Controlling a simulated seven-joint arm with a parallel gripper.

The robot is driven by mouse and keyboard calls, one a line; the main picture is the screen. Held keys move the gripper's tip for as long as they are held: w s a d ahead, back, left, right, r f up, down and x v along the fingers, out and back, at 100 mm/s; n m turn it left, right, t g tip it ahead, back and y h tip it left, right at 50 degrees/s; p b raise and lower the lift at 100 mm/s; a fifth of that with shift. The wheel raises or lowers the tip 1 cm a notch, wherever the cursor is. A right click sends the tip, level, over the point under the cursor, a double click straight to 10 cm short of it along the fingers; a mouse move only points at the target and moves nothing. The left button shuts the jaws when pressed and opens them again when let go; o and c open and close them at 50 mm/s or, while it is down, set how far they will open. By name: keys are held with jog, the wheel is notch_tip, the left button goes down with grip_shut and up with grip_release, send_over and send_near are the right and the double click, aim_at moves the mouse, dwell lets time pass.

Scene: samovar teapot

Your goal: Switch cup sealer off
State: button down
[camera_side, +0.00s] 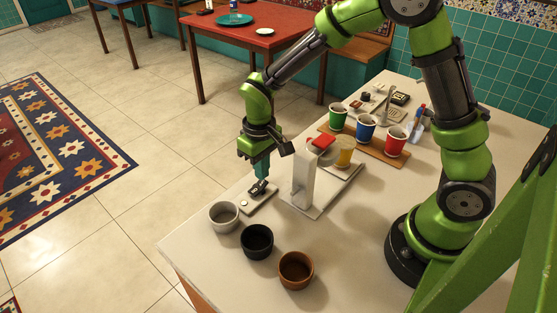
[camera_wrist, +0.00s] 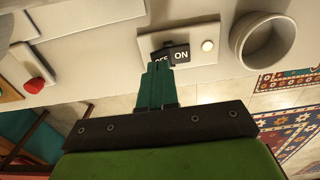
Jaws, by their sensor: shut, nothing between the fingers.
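The cup sealer (camera_side: 303,181) is a white upright machine with a red-topped part (camera_side: 321,143), standing on the counter; part of its white body also shows in the wrist view (camera_wrist: 85,15). Beside it lies a pale switch plate (camera_side: 256,204) with a black rocker switch (camera_side: 259,187). In the wrist view the rocker (camera_wrist: 181,56) reads OFF and ON, and a round white light or button (camera_wrist: 207,45) sits on the plate. My gripper (camera_side: 262,173) points down, shut and empty. Its green fingertips (camera_wrist: 158,66) are at the OFF side and partly cover that label; I cannot tell contact.
White (camera_side: 223,216), black (camera_side: 257,240) and brown (camera_side: 296,270) cups stand near the counter's front edge. A yellow cup (camera_side: 343,152) is by the sealer. Green (camera_side: 338,115), blue (camera_side: 366,132) and red (camera_side: 395,141) cups stand on a wooden board behind.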

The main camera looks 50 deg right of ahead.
aim_at(262, 183)
jog(key=shift+f, duration=1.1)
dwell(0.6)
jog(key=shift+r, duration=3.55)
jog(key=s+d+r+m+t+y, duration=0.1)
jog(key=s+d+r+m+t, duration=0.1)
jog(key=s+r, duration=0.5)
jog(key=s+d+r+m+t+y, duration=0.1)
jog(key=s+d+r+m+t, duration=0.1)
jog(key=s+r+t, duration=0.3)
jog(key=s+r, duration=0.2)
jog(key=s, duration=0.1)
jog(key=shift+s+d+r, duration=0.15)
jog(key=shift+d+r, duration=0.15)
jog(key=shift+r, duration=0.05)
